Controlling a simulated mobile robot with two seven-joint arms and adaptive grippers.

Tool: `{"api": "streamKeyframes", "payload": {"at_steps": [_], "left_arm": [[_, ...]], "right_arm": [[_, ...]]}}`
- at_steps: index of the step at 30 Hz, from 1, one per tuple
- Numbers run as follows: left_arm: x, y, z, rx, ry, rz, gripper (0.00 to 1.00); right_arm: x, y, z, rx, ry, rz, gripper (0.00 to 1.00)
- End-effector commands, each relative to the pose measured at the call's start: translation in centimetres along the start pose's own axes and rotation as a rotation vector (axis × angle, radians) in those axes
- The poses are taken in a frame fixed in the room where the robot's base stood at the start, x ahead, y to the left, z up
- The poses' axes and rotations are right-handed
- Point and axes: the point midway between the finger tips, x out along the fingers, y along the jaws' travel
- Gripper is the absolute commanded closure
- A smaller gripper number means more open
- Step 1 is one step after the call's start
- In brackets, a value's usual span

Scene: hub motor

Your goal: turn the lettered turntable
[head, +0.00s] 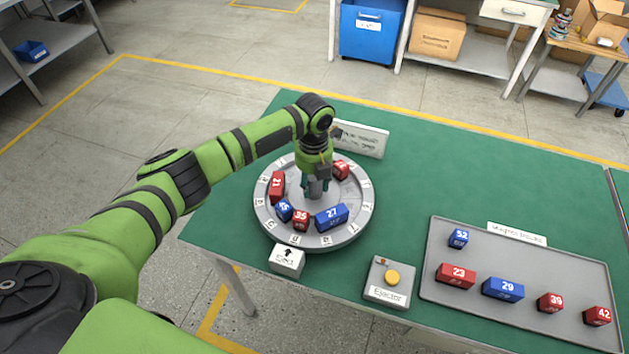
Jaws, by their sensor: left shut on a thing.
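The lettered turntable (327,237) is a round grey disc on the green table, with letters on pale tags around its rim. Red blocks (277,187) and blue blocks (332,217) with numbers stand on it, including 21, 35 and 27. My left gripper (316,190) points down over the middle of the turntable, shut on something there. The gripper and wrist hide what it holds, probably a part at the centre, and cover part of the disc's far side. My right gripper is not in view.
An arrow block marked eject (287,260) sits at the turntable's near edge. An ejector box (389,283) with a yellow button stands to its right. A grey tray (440,285) holds several numbered blocks. A white sign (364,139) stands behind the turntable.

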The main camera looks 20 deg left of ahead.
Motion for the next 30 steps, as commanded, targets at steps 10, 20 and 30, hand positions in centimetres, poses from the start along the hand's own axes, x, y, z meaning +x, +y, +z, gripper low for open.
{"api": "streamKeyframes", "payload": {"at_steps": [10, 20, 30], "left_arm": [[0.0, 0.0, 0.1, 0.003, -0.002, -0.001, 1.0], [0.0, 0.0, 0.0, 0.002, -0.001, -0.001, 0.32], [-1.7, 0.0, 0.1, 0.002, -0.004, -0.002, 0.32]], "right_arm": [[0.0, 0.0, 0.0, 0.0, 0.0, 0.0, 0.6], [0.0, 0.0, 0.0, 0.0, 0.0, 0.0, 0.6], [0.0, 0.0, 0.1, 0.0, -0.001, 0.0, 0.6]]}}
